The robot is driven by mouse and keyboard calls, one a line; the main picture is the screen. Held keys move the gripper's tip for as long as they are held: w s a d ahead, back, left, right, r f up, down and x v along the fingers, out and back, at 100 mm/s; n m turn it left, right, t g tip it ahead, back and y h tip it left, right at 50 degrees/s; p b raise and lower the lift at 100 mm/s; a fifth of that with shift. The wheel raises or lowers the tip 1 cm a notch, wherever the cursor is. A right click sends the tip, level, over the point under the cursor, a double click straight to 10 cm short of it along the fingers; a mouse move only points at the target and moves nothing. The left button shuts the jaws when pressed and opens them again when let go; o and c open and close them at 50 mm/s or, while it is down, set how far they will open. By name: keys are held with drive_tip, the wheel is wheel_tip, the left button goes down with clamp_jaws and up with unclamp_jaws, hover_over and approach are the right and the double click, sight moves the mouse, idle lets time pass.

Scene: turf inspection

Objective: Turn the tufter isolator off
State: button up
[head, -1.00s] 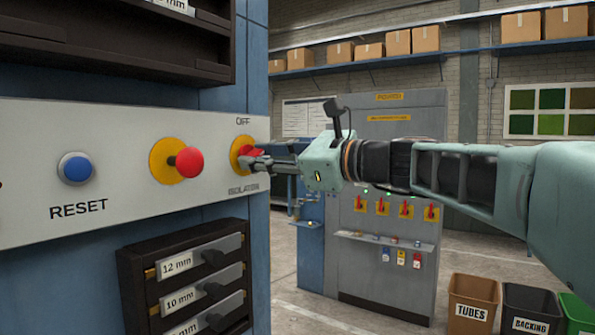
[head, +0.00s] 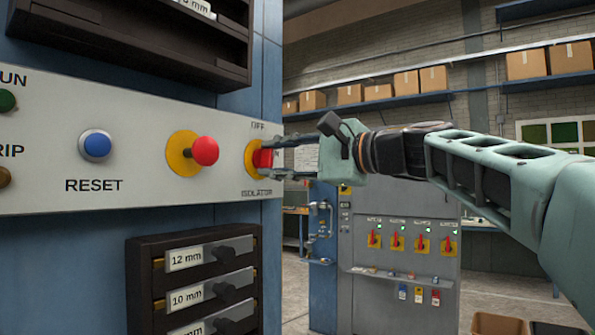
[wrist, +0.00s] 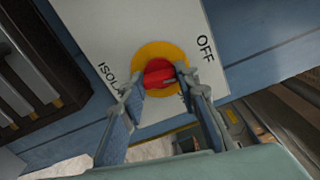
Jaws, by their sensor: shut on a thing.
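The tufter isolator is a red rotary handle (head: 263,157) on a round yellow plate (head: 249,160) at the right end of the pale panel. OFF is printed above it and ISOLATOR below. My gripper (head: 273,158) reaches in from the right and is shut on the red handle. The wrist view shows the handle (wrist: 158,74) between my two fingertips (wrist: 157,84), with the yellow plate (wrist: 178,50) behind and OFF to the upper right. The fingers hide part of the handle, and I cannot tell its exact pointing.
A red mushroom button (head: 205,151) and a blue reset button (head: 96,146) sit left on the same panel (head: 140,195). A dark rack (head: 135,265) of labelled gauges is below. A grey cabinet (head: 400,210) with several red-and-yellow switches stands behind my arm.

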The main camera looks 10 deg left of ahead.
drive_tip(key=shift+n+b, duration=0.6)
drive_tip(key=shift+n, duration=0.4)
drive_tip(key=o, duration=1.1)
drive_tip(key=shift+o, duration=0.2)
drive_tip(key=v, duration=1.2)
